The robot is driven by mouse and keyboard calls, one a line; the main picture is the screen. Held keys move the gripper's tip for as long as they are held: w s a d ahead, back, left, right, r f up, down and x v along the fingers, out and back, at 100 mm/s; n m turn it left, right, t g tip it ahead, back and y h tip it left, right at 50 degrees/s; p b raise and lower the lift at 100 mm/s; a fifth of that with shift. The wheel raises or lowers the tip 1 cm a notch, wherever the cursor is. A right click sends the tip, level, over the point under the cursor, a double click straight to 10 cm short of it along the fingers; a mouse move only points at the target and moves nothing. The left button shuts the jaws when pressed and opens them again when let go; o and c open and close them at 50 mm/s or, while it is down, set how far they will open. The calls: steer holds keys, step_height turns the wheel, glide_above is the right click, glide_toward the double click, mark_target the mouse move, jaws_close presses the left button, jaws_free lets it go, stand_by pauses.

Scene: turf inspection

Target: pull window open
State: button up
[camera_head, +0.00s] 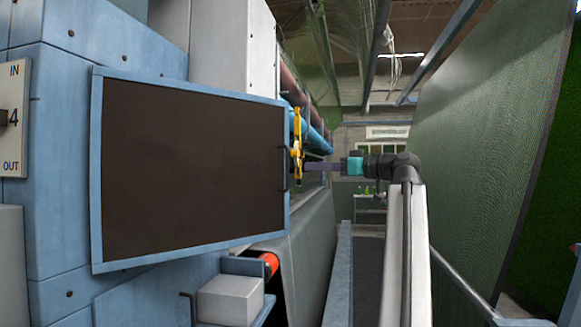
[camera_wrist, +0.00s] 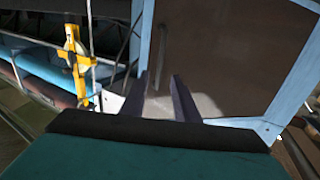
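The window is a dark brown panel (camera_head: 190,165) in a light blue frame, on the blue machine at the left in the head view. Its panel also fills the upper right of the wrist view (camera_wrist: 225,55). A thin dark upright handle (camera_head: 284,168) is near its right edge; it also shows in the wrist view (camera_wrist: 174,30). My gripper (camera_head: 308,167) reaches in from the right, level with the handle. In the wrist view my gripper (camera_wrist: 160,78) has its two fingers apart, with the handle's lower end seen between them. I cannot tell whether they touch it.
A yellow bracket (camera_head: 297,145) stands just behind the window's right edge. Blue and dark rollers (camera_head: 310,133) lie beyond it. A grey box (camera_head: 230,298) is below the window. A large green turf sheet (camera_head: 475,130) hangs at the right. A narrow aisle (camera_head: 368,265) runs between.

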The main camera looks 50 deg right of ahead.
steer(key=p, duration=0.4)
glide_above(287, 186)
steer(key=shift+w+d, duration=0.25)
jaws_close()
